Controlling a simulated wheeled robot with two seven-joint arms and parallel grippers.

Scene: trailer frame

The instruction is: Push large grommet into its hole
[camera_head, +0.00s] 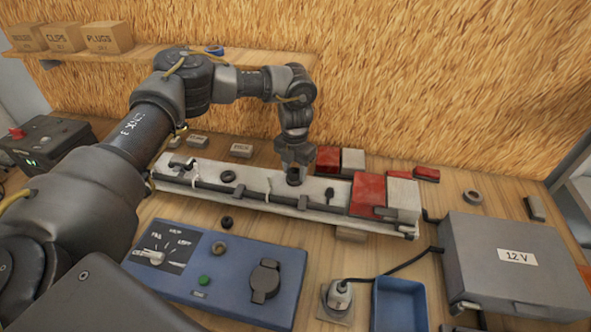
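The trailer frame beam (250,190) is a long pale bar with a dark cable along its front, lying across the bench. My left gripper (295,172) points down at the beam, right of its middle. A dark round piece (294,179), possibly the large grommet, shows between or just below its fingertips. I cannot tell whether the fingers grip it or whether it sits in a hole. A black ring (228,176) lies on the beam to the left, and a smaller black ring (226,222) lies on the bench in front. My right gripper is not in view.
Red and white lamp blocks (368,192) sit at the beam's right end. A blue switch panel (225,275), a blue tray (399,305) and a grey 12 V box (510,265) fill the front. A shelf (130,52) with cardboard boxes runs behind my arm.

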